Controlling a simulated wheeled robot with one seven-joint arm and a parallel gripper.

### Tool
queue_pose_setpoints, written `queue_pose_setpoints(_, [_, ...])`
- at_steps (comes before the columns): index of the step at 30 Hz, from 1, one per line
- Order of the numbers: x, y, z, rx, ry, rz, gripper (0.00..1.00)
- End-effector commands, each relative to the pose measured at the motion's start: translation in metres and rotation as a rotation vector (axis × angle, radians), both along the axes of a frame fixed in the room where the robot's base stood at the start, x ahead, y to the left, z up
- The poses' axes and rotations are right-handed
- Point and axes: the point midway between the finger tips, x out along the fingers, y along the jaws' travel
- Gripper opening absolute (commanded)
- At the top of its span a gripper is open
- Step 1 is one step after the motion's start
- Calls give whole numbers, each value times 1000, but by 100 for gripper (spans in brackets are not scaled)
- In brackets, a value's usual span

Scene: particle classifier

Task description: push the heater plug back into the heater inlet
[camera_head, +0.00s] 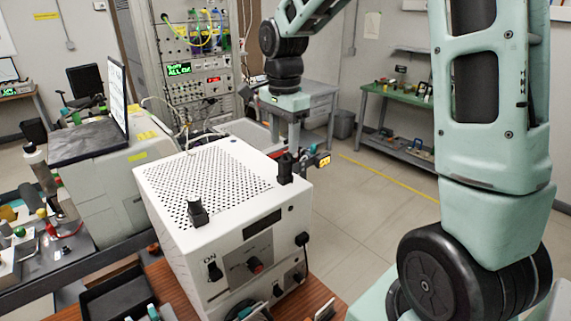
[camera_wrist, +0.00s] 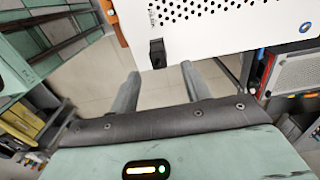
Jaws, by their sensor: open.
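The heater appears to be the white box (camera_head: 215,180) with a perforated top; its top also shows in the wrist view (camera_wrist: 235,25). A black plug-like part (camera_head: 286,168) stands upright at its far right corner. In the wrist view a black block (camera_wrist: 157,53) at the box's edge seems to be the same part. I cannot tell plug from inlet, or how deep the plug sits. My gripper (camera_wrist: 160,72) is open and empty. Its two fingers point towards the black block, which lies between and beyond their tips, apparently untouched.
Another black part (camera_head: 197,212) stands on the box top near its front left. An orange-ended item (camera_head: 324,160) is close behind the box's right corner. Open floor (camera_head: 375,215) lies to the right.

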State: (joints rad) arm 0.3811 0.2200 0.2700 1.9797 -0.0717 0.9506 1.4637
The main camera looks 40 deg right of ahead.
Motion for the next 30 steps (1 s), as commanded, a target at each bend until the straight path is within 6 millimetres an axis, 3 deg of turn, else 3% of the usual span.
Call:
queue_pose_setpoints(8, [-1,0,-20,1,2,1,47])
queue_pose_setpoints(18, [-4,-2,-64,1,1,2,47])
queue_pose_setpoints(26, [-3,-2,-68,0,-1,2,47])
queue_pose_setpoints(30, [-3,-2,-68,0,-1,2,11])
